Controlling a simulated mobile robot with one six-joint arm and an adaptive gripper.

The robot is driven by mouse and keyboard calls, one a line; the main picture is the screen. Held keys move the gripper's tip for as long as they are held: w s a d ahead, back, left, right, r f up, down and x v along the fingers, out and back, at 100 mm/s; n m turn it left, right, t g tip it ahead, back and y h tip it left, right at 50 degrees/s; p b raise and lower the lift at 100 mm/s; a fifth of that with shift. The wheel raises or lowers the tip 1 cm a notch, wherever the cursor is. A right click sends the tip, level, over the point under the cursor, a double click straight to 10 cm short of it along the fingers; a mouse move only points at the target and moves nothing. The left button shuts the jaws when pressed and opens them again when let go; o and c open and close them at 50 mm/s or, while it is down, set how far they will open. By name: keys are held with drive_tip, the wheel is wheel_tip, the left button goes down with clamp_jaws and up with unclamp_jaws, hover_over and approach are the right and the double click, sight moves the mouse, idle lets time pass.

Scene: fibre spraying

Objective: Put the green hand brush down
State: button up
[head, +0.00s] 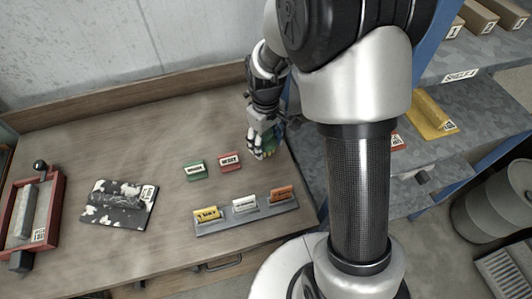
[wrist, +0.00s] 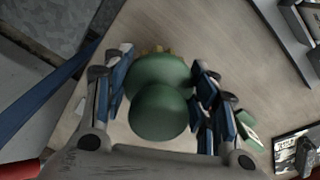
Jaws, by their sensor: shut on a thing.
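The green hand brush (wrist: 158,108) sits between the fingers of my gripper (wrist: 160,100) in the wrist view, with yellowish bristles (wrist: 152,50) just showing at its far end. My gripper is shut on it. In the head view my gripper (head: 262,145) is over the right part of the wooden table (head: 130,140), near its right edge, and mostly hides the brush. I cannot tell whether the brush touches the tabletop.
Left of my gripper are a red label block (head: 230,162) and a green one (head: 194,171). A grey rack (head: 225,224) holds yellow, white and orange blocks. A speckled black-and-white item (head: 118,205) and a red frame (head: 47,222) lie farther left. Blue-framed shelves (head: 420,105) stand right.

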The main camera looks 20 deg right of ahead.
drive_tip(key=shift+f+b, duration=0.7)
drive_tip(key=shift+f, duration=1.55)
drive_tip(key=shift+f, duration=0.2)
drive_tip(key=o, duration=1)
drive_tip(key=shift+r, duration=0.1)
wheel_tip(320, 180, up, 12)
drive_tip(key=p, duration=0.4)
wheel_tip(320, 180, up, 5)
hover_over(266, 158)
drive_tip(key=s, duration=0.2)
drive_tip(key=s+r+m+t, duration=0.1)
drive_tip(key=s+r, duration=0.2)
drive_tip(key=s, duration=0.3)
drive_tip(key=s+r+m+t, duration=0.2)
drive_tip(key=s+r, duration=0.2)
drive_tip(key=s, duration=0.2)
drive_tip(key=s+r+m+t, duration=0.1)
drive_tip(key=s+r+m, duration=0.1)
drive_tip(key=s, duration=0.5)
drive_tip(key=shift+r+t, duration=0.3)
drive_tip(key=shift+r, duration=0.6)
